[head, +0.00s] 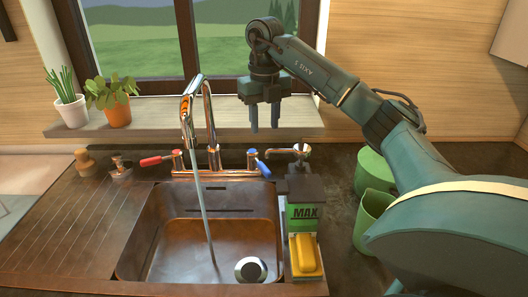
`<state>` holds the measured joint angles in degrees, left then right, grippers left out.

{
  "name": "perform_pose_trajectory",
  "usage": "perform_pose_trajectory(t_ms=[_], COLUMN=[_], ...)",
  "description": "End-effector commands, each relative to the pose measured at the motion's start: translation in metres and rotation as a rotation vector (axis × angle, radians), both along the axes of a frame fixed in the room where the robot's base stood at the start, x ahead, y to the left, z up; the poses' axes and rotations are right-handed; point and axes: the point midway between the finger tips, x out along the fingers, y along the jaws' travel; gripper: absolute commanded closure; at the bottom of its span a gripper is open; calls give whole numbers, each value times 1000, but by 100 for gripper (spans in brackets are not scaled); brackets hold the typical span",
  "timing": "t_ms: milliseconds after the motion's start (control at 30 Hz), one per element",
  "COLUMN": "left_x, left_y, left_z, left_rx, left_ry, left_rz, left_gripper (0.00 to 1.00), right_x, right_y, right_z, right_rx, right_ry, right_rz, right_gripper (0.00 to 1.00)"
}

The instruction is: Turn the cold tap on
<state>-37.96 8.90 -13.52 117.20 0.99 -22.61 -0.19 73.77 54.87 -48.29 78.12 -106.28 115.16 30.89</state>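The copper tap (209,125) stands behind the sink, and a stream of water (202,215) runs from its spout into the basin. Its blue-marked lever (261,166) is on the right of the tap base and angles down toward the front right. The red-marked lever (155,160) is on the left and points out to the left. My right gripper (264,130) hangs fingers-down above and behind the blue lever, open and empty, apart from the tap. My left gripper is not in view.
The sink basin (160,235) holds a round drain piece (251,270). Green cups (372,218) are further right. Potted plants (117,112) sit on the window sill.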

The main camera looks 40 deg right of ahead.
Motion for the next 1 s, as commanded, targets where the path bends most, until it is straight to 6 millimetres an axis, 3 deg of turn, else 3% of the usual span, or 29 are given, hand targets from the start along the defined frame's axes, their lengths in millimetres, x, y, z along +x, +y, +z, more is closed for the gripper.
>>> perform_pose_trajectory(t_ms=[267, 700, 1000], left_x=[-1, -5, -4], left_y=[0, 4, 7], left_z=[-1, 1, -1], left_rx=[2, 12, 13], left_ry=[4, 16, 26], left_rz=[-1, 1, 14], left_gripper=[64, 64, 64], right_x=[0, -1, -1], right_y=[0, 0, 0], right_z=[-11, -96, -129], right_rx=[0, 1, 1], right_ry=[3, 6, 2], right_rz=[0, -1, -1], right_gripper=[63, 63, 63])
